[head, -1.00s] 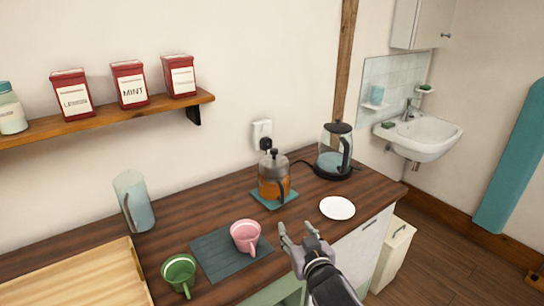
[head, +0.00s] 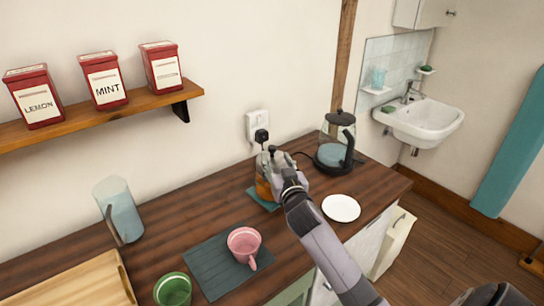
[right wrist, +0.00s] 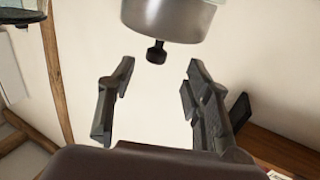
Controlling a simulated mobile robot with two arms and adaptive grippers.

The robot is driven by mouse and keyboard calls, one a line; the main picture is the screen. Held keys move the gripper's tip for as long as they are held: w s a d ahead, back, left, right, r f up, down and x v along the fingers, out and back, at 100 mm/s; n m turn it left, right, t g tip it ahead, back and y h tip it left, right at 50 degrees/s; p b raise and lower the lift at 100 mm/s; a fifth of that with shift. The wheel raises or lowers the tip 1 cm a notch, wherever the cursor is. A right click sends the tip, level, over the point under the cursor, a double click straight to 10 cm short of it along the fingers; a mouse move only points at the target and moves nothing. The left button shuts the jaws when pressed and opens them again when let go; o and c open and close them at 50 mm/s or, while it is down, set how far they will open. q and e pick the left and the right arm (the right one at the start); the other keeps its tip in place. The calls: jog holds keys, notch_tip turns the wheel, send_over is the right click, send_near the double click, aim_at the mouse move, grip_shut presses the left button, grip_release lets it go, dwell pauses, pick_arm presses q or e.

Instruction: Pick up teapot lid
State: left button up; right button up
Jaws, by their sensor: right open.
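The glass teapot (head: 263,189) with amber tea stands on a teal mat (head: 257,202) on the wooden counter. My right gripper (head: 273,158) is at the top of the teapot and hides most of its lid in the head view. In the right wrist view the metal teapot lid (right wrist: 170,18) with its small black knob (right wrist: 156,52) shows upside down. The open fingers of my right gripper (right wrist: 158,70) are on either side of the knob's line, with gaps to it; they hold nothing. My left gripper is not in view.
An electric kettle (head: 336,140) stands behind and right of the teapot, and a white plate (head: 341,208) lies right of it. A pink mug (head: 243,243) is on a dark mat (head: 211,262). A green mug (head: 173,291), glass pitcher (head: 120,212) and wooden tray (head: 75,285) are left.

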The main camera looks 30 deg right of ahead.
aim_at(274, 151)
jog(key=shift+x, duration=0.9)
jog(key=shift+w+d+r+p, duration=0.15)
jog(key=shift+w+d+p, duration=0.05)
jog(key=shift+w+p, duration=0.15)
jog(key=x, duration=0.3)
jog(key=shift+d+p, duration=0.25)
jog(key=shift+p, duration=0.15)
jog(key=shift+w+d+f, duration=0.1)
jog(key=shift+w+f, duration=0.1)
jog(key=shift+w, duration=0.35)
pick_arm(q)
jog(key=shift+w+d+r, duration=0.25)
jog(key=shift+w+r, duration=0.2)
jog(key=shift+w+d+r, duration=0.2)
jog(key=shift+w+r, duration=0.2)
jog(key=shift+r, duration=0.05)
pick_arm(e)
jog(key=shift+c, duration=0.2)
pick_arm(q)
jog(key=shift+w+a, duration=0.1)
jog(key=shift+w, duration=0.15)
pick_arm(e)
grip_shut()
